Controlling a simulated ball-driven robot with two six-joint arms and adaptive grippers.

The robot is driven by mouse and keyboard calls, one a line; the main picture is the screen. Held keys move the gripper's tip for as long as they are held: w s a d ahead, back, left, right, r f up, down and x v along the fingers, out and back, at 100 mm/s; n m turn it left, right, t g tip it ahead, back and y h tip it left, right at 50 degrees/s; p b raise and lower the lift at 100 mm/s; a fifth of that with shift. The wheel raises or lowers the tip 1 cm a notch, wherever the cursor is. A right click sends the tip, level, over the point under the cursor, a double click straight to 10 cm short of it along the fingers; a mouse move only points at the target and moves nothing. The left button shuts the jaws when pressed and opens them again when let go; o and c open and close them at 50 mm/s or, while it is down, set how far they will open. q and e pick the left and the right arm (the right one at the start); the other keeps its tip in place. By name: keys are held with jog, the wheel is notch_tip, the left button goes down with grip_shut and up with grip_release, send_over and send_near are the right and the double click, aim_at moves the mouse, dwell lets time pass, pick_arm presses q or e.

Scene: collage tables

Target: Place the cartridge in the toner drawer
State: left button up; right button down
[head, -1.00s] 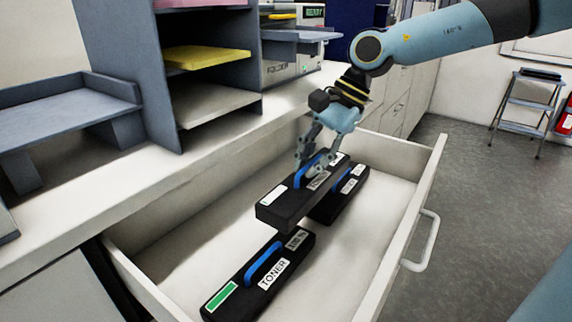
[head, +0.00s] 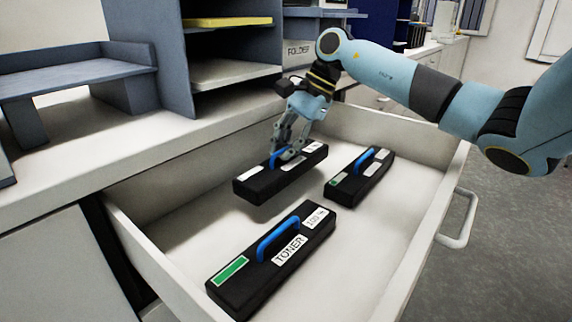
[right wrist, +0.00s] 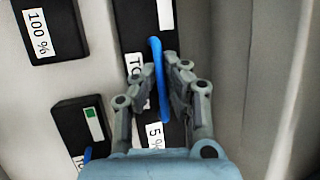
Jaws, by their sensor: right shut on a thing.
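The black toner cartridge (head: 262,186) with a blue handle is in my right gripper (head: 283,155), which is shut on the handle. The cartridge is over or on the floor of the open white drawer (head: 378,220), toward its back left; I cannot tell whether it touches the floor. In the right wrist view the fingers (right wrist: 163,72) close around the blue handle (right wrist: 160,90), and a label reading "5 %" shows, partly covered. Two other black cartridges lie in the drawer: one marked TONER and 100 % (head: 245,280) in front, one (head: 345,192) to the right. My left gripper is not in view.
A grey-blue shelf unit (head: 178,60) with yellow paper (head: 228,22) stands on the counter (head: 120,145) behind the drawer. The drawer's right front wall carries a handle (head: 462,222). Bare drawer floor shows between the cartridges.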

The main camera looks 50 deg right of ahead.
aim_at(288, 161)
notch_tip(288, 161, down, 4)
jog(key=shift+r, duration=0.1)
jog(key=c, duration=1.9)
grip_release()
jog(key=shift+c, duration=0.2)
jog(key=o, duration=0.5)
jog(key=shift+s, duration=0.1)
